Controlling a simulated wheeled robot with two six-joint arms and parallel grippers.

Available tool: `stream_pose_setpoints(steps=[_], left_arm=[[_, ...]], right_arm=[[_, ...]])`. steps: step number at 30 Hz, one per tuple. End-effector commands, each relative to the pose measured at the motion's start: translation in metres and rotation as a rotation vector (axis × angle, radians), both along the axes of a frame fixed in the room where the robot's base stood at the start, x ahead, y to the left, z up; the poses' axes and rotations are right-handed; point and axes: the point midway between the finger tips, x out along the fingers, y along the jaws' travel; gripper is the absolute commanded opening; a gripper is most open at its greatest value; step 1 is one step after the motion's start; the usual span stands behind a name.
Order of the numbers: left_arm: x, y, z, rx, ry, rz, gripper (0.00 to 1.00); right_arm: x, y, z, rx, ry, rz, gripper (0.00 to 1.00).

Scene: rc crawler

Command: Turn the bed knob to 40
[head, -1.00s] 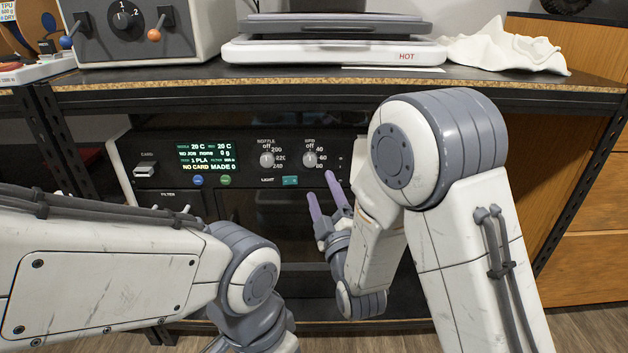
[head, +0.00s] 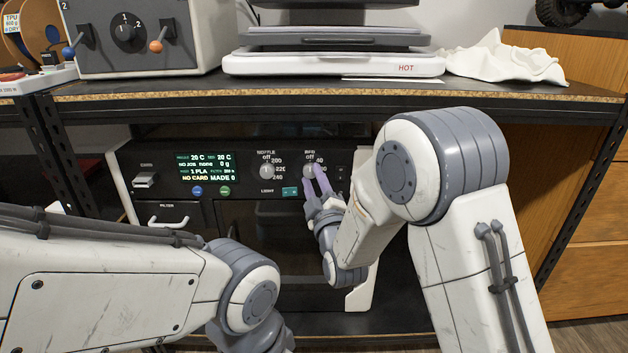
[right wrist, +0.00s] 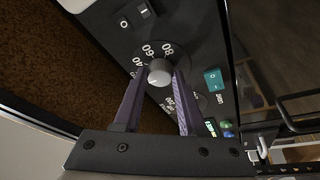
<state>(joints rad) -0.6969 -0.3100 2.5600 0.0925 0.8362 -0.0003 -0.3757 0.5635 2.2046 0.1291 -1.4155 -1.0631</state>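The bed knob (head: 308,170) is a small grey dial on the printer's dark front panel, marked off, 40, 60 and 80. In the head view the fingers of my right gripper (head: 314,172) partly cover it. In the right wrist view the bed knob (right wrist: 160,72) lies between the two purple fingertips of my right gripper (right wrist: 158,76). The fingers are apart, one on each side of the knob; I cannot tell whether they touch it. The knob's pointer is too small to read. My left gripper is out of view; only its arm shows.
The nozzle knob (head: 267,171) sits left of the bed knob, above a teal light switch (head: 290,191). A lit display (head: 206,167) is farther left. A shelf board (head: 300,91) with a HOT-marked device (head: 330,66) overhangs the panel.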

Motion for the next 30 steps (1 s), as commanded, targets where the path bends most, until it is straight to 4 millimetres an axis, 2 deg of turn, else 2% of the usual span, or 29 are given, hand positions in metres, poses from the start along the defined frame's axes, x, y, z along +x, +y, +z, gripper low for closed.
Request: stream_pose_setpoints(steps=[8,14,30], left_arm=[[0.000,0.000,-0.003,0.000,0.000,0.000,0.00],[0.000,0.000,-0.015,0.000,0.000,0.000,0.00],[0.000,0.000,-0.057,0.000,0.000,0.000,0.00]], right_arm=[[0.000,0.000,-0.001,0.018,0.000,0.000,0.00],[-0.001,0.001,-0.004,0.101,-0.002,0.001,0.00],[-0.001,0.005,-0.006,0.535,-0.001,0.001,0.00]])
